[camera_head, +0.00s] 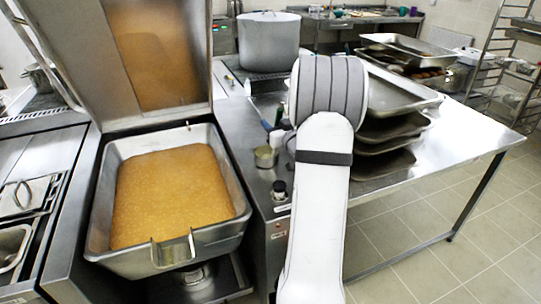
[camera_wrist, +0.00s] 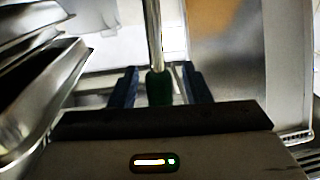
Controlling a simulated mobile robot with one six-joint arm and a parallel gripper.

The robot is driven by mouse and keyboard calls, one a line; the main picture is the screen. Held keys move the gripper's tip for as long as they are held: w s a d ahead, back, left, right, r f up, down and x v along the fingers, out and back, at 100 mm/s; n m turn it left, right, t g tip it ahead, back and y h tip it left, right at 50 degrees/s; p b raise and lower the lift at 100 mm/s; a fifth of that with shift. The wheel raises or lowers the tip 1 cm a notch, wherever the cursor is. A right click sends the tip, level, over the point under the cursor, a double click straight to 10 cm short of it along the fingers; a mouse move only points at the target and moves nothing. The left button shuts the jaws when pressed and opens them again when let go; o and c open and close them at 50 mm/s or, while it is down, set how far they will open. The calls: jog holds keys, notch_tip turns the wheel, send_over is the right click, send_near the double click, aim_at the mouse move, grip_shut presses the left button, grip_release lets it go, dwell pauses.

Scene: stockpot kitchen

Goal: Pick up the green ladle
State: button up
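The green ladle shows in the wrist view as a green handle (camera_wrist: 159,89) with a shiny metal shaft running up and out of the frame. Its bowl is out of view. My gripper (camera_wrist: 160,70) has its two dark blue fingers on either side of the handle. A gap shows between each finger and the handle, so the gripper is open around it. In the head view my white arm hides the gripper, and I cannot make out the ladle there.
A tilting pan (camera_head: 101,222) of orange-brown food stands left of my arm, its lid raised. A large pot (camera_head: 268,42) stands behind. Stacked trays (camera_head: 392,128) lie right on the steel table (camera_head: 468,128). A small tin (camera_head: 265,157) sits by the near edge.

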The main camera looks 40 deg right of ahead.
grip_shut()
dwell(0.4)
